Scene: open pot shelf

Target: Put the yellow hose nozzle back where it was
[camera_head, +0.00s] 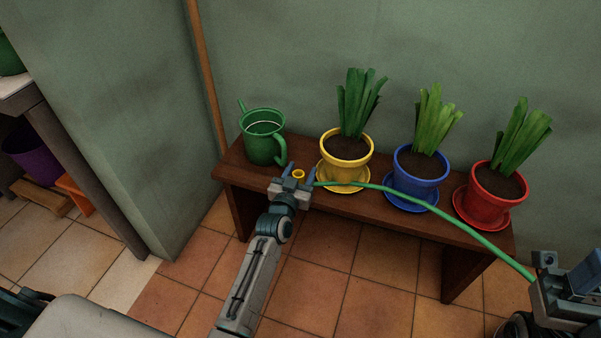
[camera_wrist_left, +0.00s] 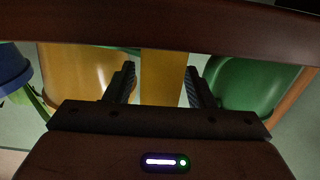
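The yellow hose nozzle (camera_head: 298,174) shows as a small yellow ring between the fingers of my left gripper (camera_head: 298,178), at the bench's front edge. A green hose (camera_head: 430,207) runs from beside the left gripper past the pots to my right arm at the lower right. My right gripper (camera_head: 567,292) is partly cut off; its fingers are unclear, and I cannot tell if it touches the hose.
A dark wooden bench (camera_head: 237,165) carries a green watering can (camera_head: 262,140), and yellow (camera_head: 346,148), blue (camera_head: 420,164) and red (camera_head: 495,184) plant pots on saucers. A wooden pole (camera_head: 205,70) stands behind at the left. The tiled floor in front is clear.

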